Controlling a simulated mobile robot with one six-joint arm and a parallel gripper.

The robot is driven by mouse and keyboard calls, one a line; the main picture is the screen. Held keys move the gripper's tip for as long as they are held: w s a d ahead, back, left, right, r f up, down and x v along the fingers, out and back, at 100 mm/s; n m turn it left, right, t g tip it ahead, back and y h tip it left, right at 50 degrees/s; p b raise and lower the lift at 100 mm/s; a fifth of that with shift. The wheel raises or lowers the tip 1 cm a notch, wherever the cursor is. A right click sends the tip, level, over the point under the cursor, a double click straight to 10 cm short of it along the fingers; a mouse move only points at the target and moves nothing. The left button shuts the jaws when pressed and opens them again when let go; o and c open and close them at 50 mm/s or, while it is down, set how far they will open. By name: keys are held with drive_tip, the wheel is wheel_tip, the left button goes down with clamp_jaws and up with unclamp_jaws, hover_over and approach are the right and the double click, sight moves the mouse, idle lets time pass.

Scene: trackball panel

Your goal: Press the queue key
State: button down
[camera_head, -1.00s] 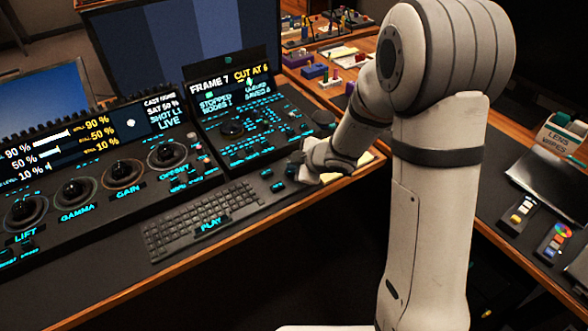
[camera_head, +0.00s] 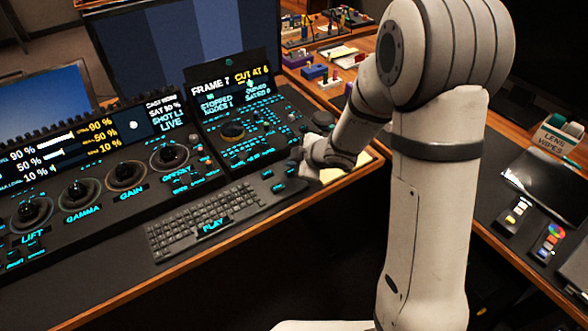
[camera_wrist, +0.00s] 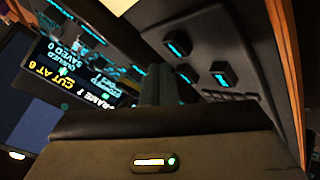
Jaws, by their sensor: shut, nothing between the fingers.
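The screen also shows, turned over, at the left of the wrist view (camera_wrist: 75,70). I cannot tell which key is the queue key; its label is not legible. My gripper (camera_wrist: 163,78) is shut and empty, its fingers pointing over the panel. In the head view my wrist is at the panel's right side and hides the fingertips. Contact with a key cannot be told.
Several separate cyan-marked keys (camera_wrist: 221,73) lie right of the fingers in the wrist view. A keyboard (camera_head: 200,220) lies in front of the panel. Grading wheels (camera_head: 125,173) stand to the left. The wooden desk edge (camera_head: 345,178) runs under my wrist.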

wheel_tip(320, 180, up, 5)
drive_tip(key=p, duration=0.4)
drive_tip(key=shift+f, duration=0.2)
idle(0.5)
drive_tip(key=s+d+r+m+t+h+p, duration=0.1)
drive_tip(key=s+d+r+m+h, duration=0.25)
drive_tip(key=d+r+m, duration=0.35)
drive_tip(key=s+d+r+m+h, duration=0.3)
drive_tip(key=d+r+m+h, duration=0.15)
drive_tip(key=d, duration=0.45)
drive_tip(key=s+r+m+g, duration=0.2)
drive_tip(key=s+m, duration=0.1)
drive_tip(key=s, duration=0.6)
drive_tip(key=s+r+m+g+y, duration=0.1)
drive_tip(key=s+r+m+g, duration=0.1)
drive_tip(key=s, duration=0.7)
drive_tip(key=shift+s+d+r+m+g+p, duration=0.2)
drive_tip(key=shift+s+r+m+g+p, duration=0.15)
drive_tip(key=shift+m, duration=0.5)
